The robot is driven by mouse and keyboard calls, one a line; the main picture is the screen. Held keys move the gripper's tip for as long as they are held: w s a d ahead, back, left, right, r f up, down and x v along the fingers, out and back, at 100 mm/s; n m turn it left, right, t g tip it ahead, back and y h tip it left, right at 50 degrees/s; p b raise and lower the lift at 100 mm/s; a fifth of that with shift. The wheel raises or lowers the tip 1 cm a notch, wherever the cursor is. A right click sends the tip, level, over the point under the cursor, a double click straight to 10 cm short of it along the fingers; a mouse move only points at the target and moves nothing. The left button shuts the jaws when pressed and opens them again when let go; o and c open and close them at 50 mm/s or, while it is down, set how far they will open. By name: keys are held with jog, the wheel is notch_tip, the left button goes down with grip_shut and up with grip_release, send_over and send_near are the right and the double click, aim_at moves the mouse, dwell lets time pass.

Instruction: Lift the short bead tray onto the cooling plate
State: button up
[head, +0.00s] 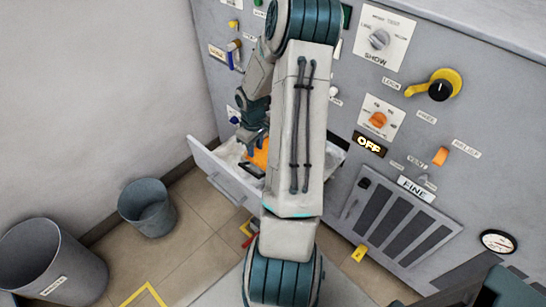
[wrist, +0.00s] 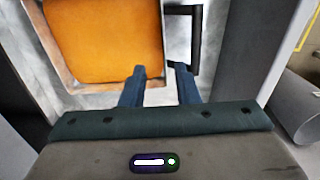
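The tray with an orange fill (wrist: 100,38) and a thin brownish rim lies in a pulled-out drawer (head: 225,180). A black handle (wrist: 196,40) stands off its right side in the wrist view. In the head view the tray's orange (head: 261,155) shows partly, behind my arm. My gripper (wrist: 158,70) is over the tray's near right corner, its fingers apart with a gap between them. The left finger overlaps the orange area, and the right finger overlaps the near end of the handle. I cannot tell whether they touch. I cannot make out a cooling plate.
A grey machine panel with knobs (head: 440,90) rises behind the drawer. A vent grille (head: 400,220) is low on the right. Two grey bins (head: 147,208) stand on the floor at the left. My arm hides the drawer's right part.

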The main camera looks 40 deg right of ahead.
aim_at(256, 166)
notch_tip(256, 166, down, 4)
jog(key=shift+f, duration=0.2)
jog(key=f, duration=0.4)
jog(key=shift+s+a+f+b, duration=0.15)
jog(key=shift+s+a+b, duration=0.1)
jog(key=shift+a+b, duration=0.15)
jog(key=shift+f, duration=0.45)
grip_shut()
